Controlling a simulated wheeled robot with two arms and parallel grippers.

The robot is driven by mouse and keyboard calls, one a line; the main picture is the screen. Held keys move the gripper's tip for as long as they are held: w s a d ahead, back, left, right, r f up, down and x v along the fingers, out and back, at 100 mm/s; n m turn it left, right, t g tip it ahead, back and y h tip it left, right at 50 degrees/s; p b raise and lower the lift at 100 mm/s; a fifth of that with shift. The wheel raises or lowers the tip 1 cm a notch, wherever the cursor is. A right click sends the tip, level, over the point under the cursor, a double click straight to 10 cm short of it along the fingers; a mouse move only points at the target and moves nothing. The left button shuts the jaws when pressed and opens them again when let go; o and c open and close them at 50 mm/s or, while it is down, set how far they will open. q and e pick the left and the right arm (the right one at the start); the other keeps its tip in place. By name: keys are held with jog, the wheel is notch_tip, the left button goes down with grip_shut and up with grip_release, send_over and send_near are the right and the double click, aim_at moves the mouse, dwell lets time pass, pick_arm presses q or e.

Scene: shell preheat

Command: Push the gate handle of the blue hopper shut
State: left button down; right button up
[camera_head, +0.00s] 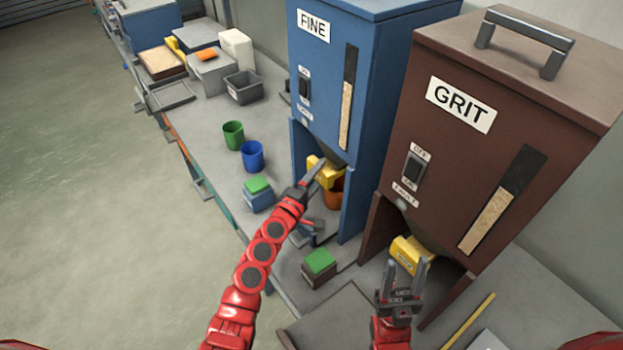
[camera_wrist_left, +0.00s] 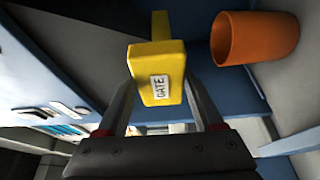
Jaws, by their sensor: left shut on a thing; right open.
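The blue hopper (camera_head: 380,90), labelled FINE, stands on the bench. Its yellow gate handle (camera_head: 326,173) sits under the body, partly hidden by my left gripper (camera_head: 311,180). In the left wrist view the handle (camera_wrist_left: 157,72), marked GATE, lies between the two fingers of my left gripper (camera_wrist_left: 158,92), which is shut on it. An orange cup (camera_head: 334,194) stands below the hopper's outlet and also shows in the left wrist view (camera_wrist_left: 256,38). My right gripper (camera_head: 408,264) is open and empty, in front of the brown hopper's yellow handle.
A brown hopper (camera_head: 500,70) labelled GRIT stands to the right, with its own yellow gate handle (camera_head: 411,251). Green (camera_head: 233,134) and blue (camera_head: 252,155) cups stand left of the blue hopper. Green-topped blocks (camera_head: 319,262) stand near my left arm. A yellow stick (camera_head: 468,322) lies at the right.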

pick_arm(q)
jog(key=shift+c, duration=2.2)
grip_release()
jog(key=shift+r, duration=0.15)
jog(key=o, duration=0.4)
jog(key=shift+w+d, duration=0.15)
jog(key=shift+s+a, duration=0.3)
jog(key=shift+s, duration=0.2)
jog(key=b+v, duration=0.1)
jog(key=v, duration=1.5)
jog(key=shift+s+a, duration=0.15)
jog(key=shift+a, duration=0.05)
